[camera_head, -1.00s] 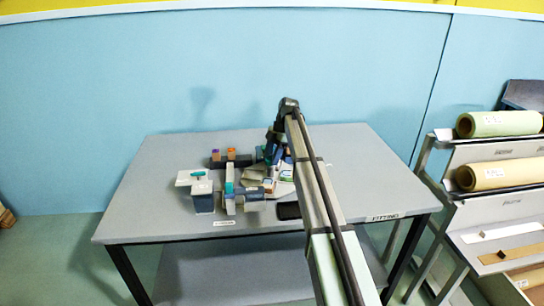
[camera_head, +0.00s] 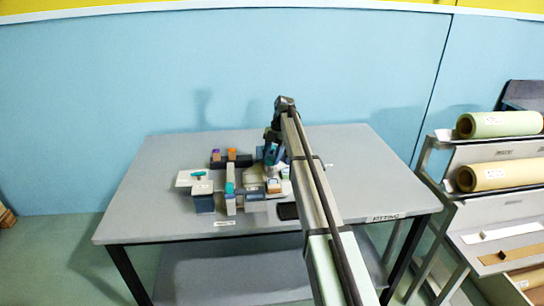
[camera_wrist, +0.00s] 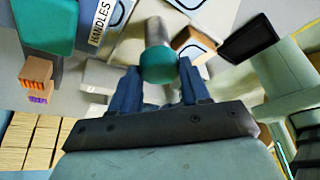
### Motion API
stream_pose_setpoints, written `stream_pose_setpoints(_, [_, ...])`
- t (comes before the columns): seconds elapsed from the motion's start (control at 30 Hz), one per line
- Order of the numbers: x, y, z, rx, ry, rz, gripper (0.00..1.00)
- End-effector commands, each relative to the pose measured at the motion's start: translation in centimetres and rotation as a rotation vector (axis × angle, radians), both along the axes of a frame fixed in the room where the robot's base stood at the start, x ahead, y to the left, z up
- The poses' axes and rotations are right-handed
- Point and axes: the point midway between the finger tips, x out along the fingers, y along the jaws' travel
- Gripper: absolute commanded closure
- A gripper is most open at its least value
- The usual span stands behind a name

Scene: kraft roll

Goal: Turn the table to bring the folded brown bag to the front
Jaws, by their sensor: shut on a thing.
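My gripper (camera_wrist: 160,72) has its two blue fingers closed on a teal-capped knob (camera_wrist: 159,63) on a pale post. In the head view my gripper (camera_head: 271,153) is low over the right part of the cluster on the table, and my arm hides part of that area. A small brown-edged item with a pale, blue-outlined top (camera_head: 273,186) lies just in front of the gripper. It also shows beyond the knob in the wrist view (camera_wrist: 190,43). I cannot tell whether it is the folded brown bag. The turning table's outline is mostly hidden.
Left of the gripper stand a grey box (camera_head: 203,202), a teal-topped bar (camera_head: 230,186) and blocks with orange and purple tops (camera_head: 231,153). A dark flat item (camera_head: 288,211) lies at the front. The grey bench's right side (camera_head: 375,180) is clear. A roll rack (camera_head: 495,178) stands right.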

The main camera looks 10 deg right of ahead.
Motion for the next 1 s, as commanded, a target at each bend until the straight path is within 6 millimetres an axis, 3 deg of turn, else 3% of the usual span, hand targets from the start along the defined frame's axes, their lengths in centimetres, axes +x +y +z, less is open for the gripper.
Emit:
stream_pose_setpoints(0.37, [0.07,-0.03,0.03,0.000,-0.001,0.002,1.00])
stream_pose_setpoints(0.4, [0.07,-0.03,0.03,0.000,-0.001,0.002,0.53])
stream_pose_setpoints(0.67, [0.03,-0.02,0.02,-0.001,-0.001,0.002,0.29])
stream_pose_setpoints(1.0, [0.11,-0.07,0.24,-0.001,-0.001,0.002,0.29])
